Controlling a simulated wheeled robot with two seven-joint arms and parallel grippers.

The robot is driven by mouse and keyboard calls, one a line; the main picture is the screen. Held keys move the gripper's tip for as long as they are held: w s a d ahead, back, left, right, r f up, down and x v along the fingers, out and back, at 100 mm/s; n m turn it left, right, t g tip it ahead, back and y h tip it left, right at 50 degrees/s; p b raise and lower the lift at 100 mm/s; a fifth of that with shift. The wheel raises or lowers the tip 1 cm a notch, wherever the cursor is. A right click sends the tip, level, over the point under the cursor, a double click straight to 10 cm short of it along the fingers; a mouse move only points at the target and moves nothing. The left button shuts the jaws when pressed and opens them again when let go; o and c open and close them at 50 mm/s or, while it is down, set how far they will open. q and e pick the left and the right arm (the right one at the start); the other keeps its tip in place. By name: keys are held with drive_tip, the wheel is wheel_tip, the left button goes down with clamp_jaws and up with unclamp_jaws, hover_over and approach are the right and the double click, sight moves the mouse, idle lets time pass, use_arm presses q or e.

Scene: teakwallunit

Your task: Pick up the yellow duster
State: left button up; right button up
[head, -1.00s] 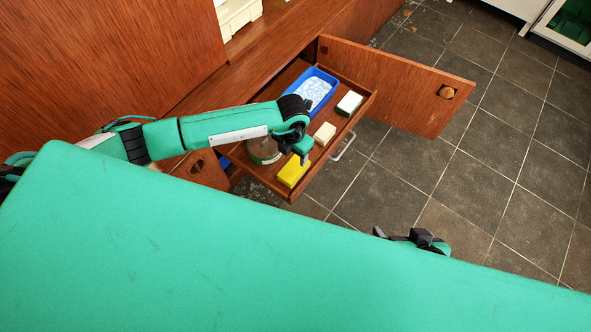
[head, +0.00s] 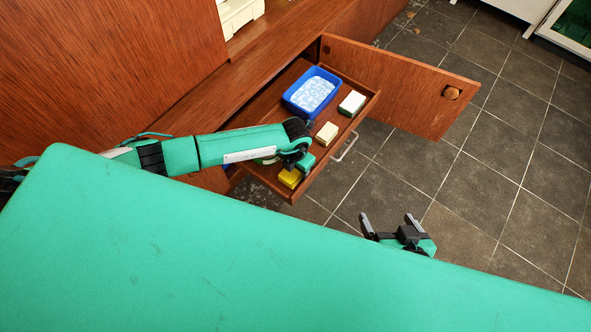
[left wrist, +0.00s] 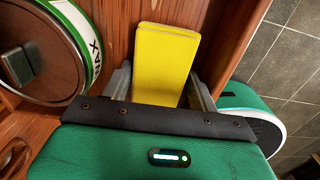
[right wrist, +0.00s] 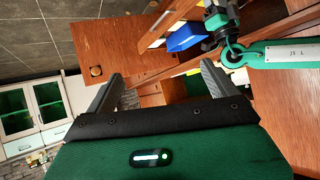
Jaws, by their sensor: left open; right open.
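The yellow duster (head: 290,178) lies in the pulled-out wooden drawer, near its front left corner. My left gripper (head: 302,165) is above it and hides part of it in the head view. In the left wrist view the yellow duster (left wrist: 165,60) sits between the two open fingers of my left gripper (left wrist: 160,85), with a finger on each side; whether they touch it I cannot tell. My right gripper (head: 390,225) is open and empty over the tiled floor, well to the right of the drawer. It also shows open in the right wrist view (right wrist: 162,95).
The drawer (head: 268,105) also holds a blue tray (head: 290,104), a green-and-white sponge (head: 351,103) and a cream block (head: 326,133). A round tin (left wrist: 75,45) stands close left of the duster. An open cabinet door (head: 400,90) stands behind the drawer. The tiled floor (head: 500,150) is free.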

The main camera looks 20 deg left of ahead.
use_arm(q)
drive_tip(key=shift+c, duration=0.2)
drive_tip(key=c, duration=0.6)
drive_tip(key=shift+r, duration=0.1)
wheel_tip(320, 180, up, 20)
drive_tip(key=p, duration=0.3)
use_arm(e)
drive_tip(key=s+d+r+g+h, duration=0.1)
drive_tip(key=s+d+g+h, duration=0.1)
drive_tip(key=s+d+g, duration=0.2)
drive_tip(key=d, duration=0.3)
drive_tip(key=shift+m+g+h, duration=0.3)
drive_tip(key=shift+h, duration=0.1)
use_arm(q)
drive_tip(key=o, duration=0.5)
drive_tip(key=shift+c, duration=0.2)
drive_tip(key=c, duration=0.3)
drive_tip(key=shift+c, duration=0.2)
